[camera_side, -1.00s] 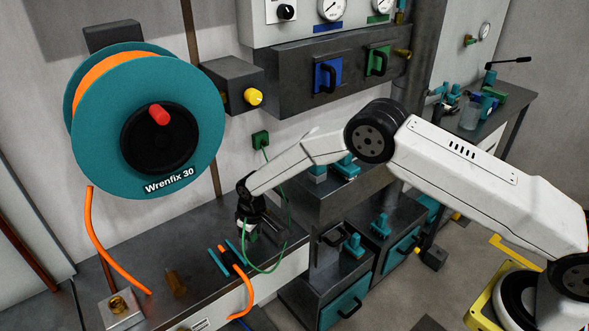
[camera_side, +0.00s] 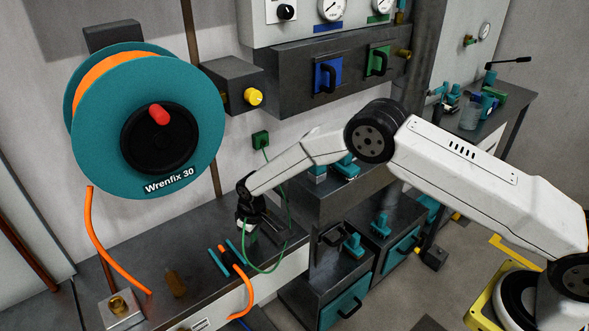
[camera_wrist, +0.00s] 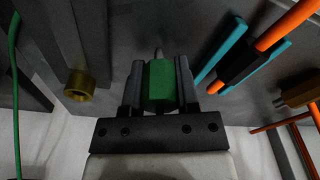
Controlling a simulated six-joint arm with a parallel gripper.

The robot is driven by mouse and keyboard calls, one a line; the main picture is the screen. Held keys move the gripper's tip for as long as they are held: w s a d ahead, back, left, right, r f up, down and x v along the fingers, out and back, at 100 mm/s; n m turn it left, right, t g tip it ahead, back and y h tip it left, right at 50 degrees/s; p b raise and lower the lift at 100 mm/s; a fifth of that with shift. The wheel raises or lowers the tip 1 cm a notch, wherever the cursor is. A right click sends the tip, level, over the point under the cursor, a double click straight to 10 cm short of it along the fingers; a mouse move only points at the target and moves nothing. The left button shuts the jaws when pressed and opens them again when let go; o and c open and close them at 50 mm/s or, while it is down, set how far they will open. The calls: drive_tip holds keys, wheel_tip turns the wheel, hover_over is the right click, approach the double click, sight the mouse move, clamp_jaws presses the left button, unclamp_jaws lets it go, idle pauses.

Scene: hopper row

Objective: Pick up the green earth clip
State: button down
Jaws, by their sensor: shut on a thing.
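The green earth clip (camera_wrist: 160,82) is a green block between the two fingers of my gripper (camera_wrist: 159,84) in the wrist view. The fingers are shut on it from both sides. In the side view my gripper (camera_side: 249,222) is low over the dark bench, and the clip is mostly hidden there by the fingers. A thin green cable (camera_side: 289,205) hangs in a loop from a green wall box (camera_side: 261,139) down to the bench beside my gripper. I cannot tell whether the clip touches the bench.
A brass fitting (camera_side: 175,283) and a metal block (camera_side: 120,309) stand further left. A large teal reel (camera_side: 185,75) hangs above. Grey steel units (camera_side: 380,215) stand to the right.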

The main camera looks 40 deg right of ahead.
drive_tip(key=shift+r, duration=0.15)
drive_tip(key=shift+r, duration=0.85)
drive_tip(key=s+d+r, duration=0.3)
drive_tip(key=s+r, duration=0.8)
drive_tip(key=s, duration=0.2)
drive_tip(key=shift+s+d, duration=0.25)
drive_tip(key=c, duration=0.9)
unclamp_jaws()
clamp_jaws()
